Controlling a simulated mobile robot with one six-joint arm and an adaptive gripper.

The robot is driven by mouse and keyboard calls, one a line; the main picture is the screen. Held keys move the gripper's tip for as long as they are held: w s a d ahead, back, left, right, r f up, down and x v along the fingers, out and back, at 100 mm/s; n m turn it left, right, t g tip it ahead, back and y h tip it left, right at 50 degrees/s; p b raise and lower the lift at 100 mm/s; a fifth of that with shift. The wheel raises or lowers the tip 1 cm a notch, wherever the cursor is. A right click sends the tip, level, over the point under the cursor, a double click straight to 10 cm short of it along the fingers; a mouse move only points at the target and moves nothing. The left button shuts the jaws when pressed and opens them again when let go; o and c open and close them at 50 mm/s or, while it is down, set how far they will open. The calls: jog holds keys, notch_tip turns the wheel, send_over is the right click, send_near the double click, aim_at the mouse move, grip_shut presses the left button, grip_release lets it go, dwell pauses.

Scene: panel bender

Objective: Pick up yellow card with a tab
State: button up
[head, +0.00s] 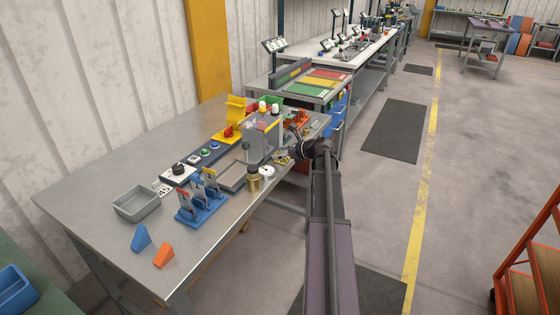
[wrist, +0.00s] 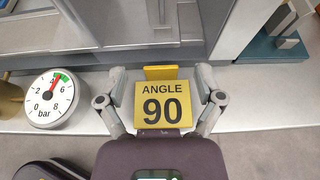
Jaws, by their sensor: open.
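The yellow card (wrist: 162,103), printed "ANGLE 90", lies between the fingers of my gripper (wrist: 161,80) in the wrist view. Its yellow tab (wrist: 160,72) sticks up at the far edge, level with the fingertips. The fingers are open, one on each side of the tab, with a gap on both sides. In the head view my gripper (head: 285,158) is at the right front edge of the grey table, and a small yellow patch shows there.
A pressure gauge (wrist: 50,98) stands left of the card, near a brass cylinder (head: 253,183). A grey machine (head: 263,138) stands just behind. A blue rack (head: 201,209), a grey bin (head: 137,203) and two wedges (head: 140,239) occupy the table's left part.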

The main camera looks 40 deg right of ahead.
aim_at(273, 144)
jog(key=c, duration=0.9)
jog(key=shift+r, duration=0.2)
jog(key=shift+c, duration=0.2)
notch_tip(273, 144, up, 4)
jog(key=p, duration=0.4)
jog(key=shift+s+f, duration=0.1)
jog(key=s+d+p, duration=0.1)
jog(key=s+d, duration=0.1)
jog(key=s, duration=1.3)
jog(key=shift+s+r, duration=0.35)
jog(key=shift+r, duration=0.05)
jog(key=shift+d, duration=0.1)
